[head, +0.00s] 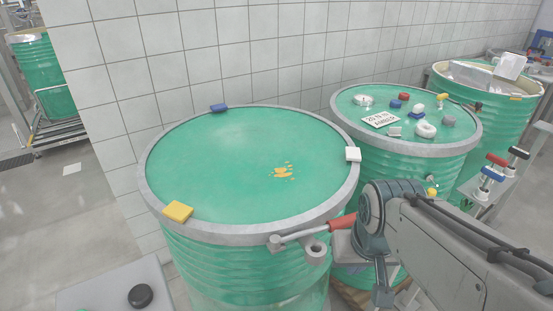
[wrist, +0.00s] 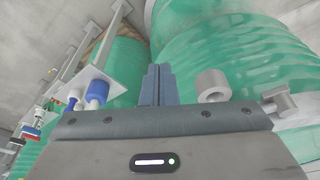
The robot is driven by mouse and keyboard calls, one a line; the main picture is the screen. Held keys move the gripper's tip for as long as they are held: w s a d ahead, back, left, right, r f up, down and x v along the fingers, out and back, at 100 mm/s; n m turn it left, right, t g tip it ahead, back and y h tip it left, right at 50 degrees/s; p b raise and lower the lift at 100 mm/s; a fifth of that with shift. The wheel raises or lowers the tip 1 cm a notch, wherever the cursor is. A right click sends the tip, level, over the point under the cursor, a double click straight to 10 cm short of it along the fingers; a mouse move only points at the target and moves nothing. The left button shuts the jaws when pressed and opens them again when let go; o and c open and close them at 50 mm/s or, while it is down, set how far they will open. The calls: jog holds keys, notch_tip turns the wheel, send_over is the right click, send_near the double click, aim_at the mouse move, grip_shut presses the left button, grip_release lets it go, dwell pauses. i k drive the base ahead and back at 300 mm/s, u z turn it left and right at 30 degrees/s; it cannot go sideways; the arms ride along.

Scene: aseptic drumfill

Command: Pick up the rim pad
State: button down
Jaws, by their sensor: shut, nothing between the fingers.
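Three small pads sit apart on the grey rim of the large green drum (head: 250,160) in the head view. A yellow pad (head: 178,211) is at the near left, a blue pad (head: 219,107) at the far left, and a white pad (head: 353,154) at the right. I cannot tell which is the rim pad. My gripper (wrist: 157,72) is shut and empty in the wrist view, its fingers together between the green drums. It is away from all three pads, none of which shows in the wrist view.
The drum's clamp ring has a lever with a red grip (head: 342,224) near my arm. An orange spill (head: 283,171) marks the lid. A second drum (head: 410,150) behind right carries several small items and a sign (head: 380,120). A bracket with colored stoppers (head: 490,180) stands right.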

aim_at(417, 113)
jog(key=k, duration=1.8)
jog(key=z, duration=0.7)
jog(key=i, duration=0.9)
jog(key=z, duration=1)
jog(key=i, duration=1.55)
jog(key=u, duration=0.55)
jog(key=i, duration=1.05)
jog(key=u, duration=0.9)
